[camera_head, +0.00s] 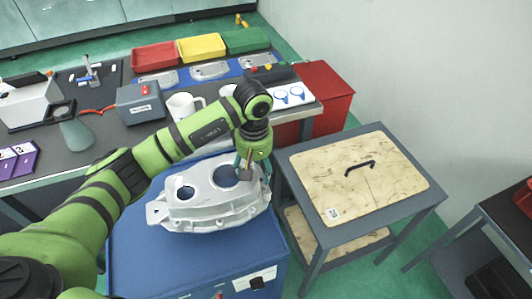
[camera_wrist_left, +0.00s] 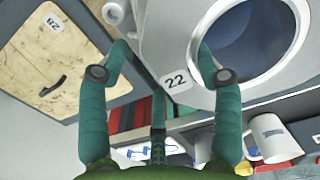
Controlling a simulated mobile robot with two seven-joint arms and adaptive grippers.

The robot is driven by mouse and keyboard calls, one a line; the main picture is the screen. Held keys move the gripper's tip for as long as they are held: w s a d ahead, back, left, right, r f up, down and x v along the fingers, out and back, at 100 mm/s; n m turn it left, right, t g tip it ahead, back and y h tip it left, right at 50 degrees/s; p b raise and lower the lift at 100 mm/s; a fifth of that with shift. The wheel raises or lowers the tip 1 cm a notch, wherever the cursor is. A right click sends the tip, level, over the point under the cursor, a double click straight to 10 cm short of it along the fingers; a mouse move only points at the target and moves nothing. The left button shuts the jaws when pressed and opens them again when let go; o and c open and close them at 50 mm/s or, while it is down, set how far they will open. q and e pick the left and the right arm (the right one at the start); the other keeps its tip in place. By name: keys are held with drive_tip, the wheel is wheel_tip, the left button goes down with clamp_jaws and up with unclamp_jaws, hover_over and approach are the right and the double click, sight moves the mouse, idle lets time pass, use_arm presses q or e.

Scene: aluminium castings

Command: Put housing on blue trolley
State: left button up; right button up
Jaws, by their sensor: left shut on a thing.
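The housing (camera_head: 205,207) is a pale grey casting with round openings and a flange. In the head view it lies over the top of the blue trolley (camera_head: 185,262). I cannot tell whether its underside touches the trolley top. My left gripper (camera_head: 246,172) is shut on the housing's right part, near a large opening. In the left wrist view the gripper fingers (camera_wrist_left: 158,75) are at the housing wall (camera_wrist_left: 172,45), which bears a label 22. The fingertips are partly hidden by the housing. My right gripper is not in view.
A grey trolley with a wooden top (camera_head: 350,175) and black handle stands close on the right. The workbench behind holds white mugs (camera_head: 182,106), a grey box (camera_head: 140,103) and coloured trays (camera_head: 202,47). A red cabinet (camera_head: 325,90) stands beside it. A dark table (camera_head: 500,215) is at far right.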

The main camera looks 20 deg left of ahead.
sight(227, 164)
use_arm(q)
drive_tip(key=s+a+f+p, duration=0.1)
drive_tip(key=a+f, duration=0.1)
drive_tip(key=s+a+f+p, duration=0.1)
drive_tip(key=a+f+p, duration=0.2)
drive_tip(key=a+f, duration=0.1)
drive_tip(key=f, duration=0.1)
drive_tip(key=shift+s+a, duration=0.2)
drive_tip(key=shift+s, duration=0.2)
drive_tip(key=shift+f, duration=0.45)
drive_tip(key=o, duration=1.7)
drive_tip(key=shift+s+f, duration=0.1)
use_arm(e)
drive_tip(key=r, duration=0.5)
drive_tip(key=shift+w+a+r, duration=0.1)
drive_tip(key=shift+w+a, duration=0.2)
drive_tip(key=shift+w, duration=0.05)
use_arm(q)
wheel_tip(227, 164, up, 11)
drive_tip(key=b, duration=0.3)
drive_tip(key=shift+d+b, duration=0.1)
drive_tip(key=shift+b, duration=0.25)
drive_tip(key=shift+r, duration=0.6)
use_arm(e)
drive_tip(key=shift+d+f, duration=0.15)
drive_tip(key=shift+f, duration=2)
